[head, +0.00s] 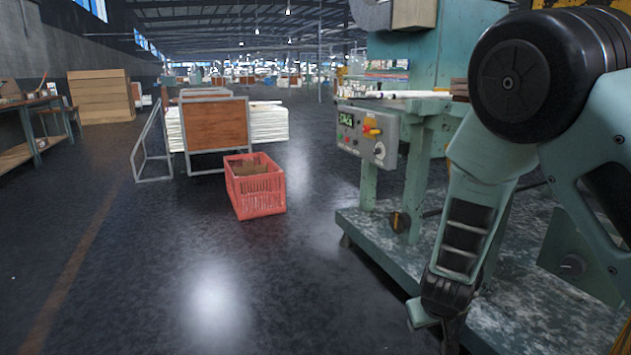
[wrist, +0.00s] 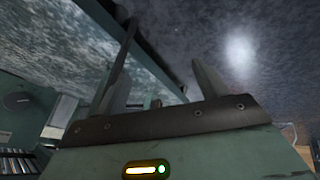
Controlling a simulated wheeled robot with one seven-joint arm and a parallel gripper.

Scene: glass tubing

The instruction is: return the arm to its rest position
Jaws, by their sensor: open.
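My arm fills the right side of the head view, folded at a large dark round joint, with its lower part hanging down beside the teal machine. My gripper is at the bottom of that view, largely cut off by the frame edge. In the wrist view my gripper (wrist: 163,45) shows two thin fingers standing apart with nothing between them. The dark floor and part of a teal machine base lie beyond the fingers.
The teal machine (head: 385,185) with a grey control box (head: 362,135) stands close to my arm on a speckled base plate (head: 385,240). A red crate (head: 257,195) sits on the floor, with a cart (head: 215,124) behind it. The floor at left and centre front is clear.

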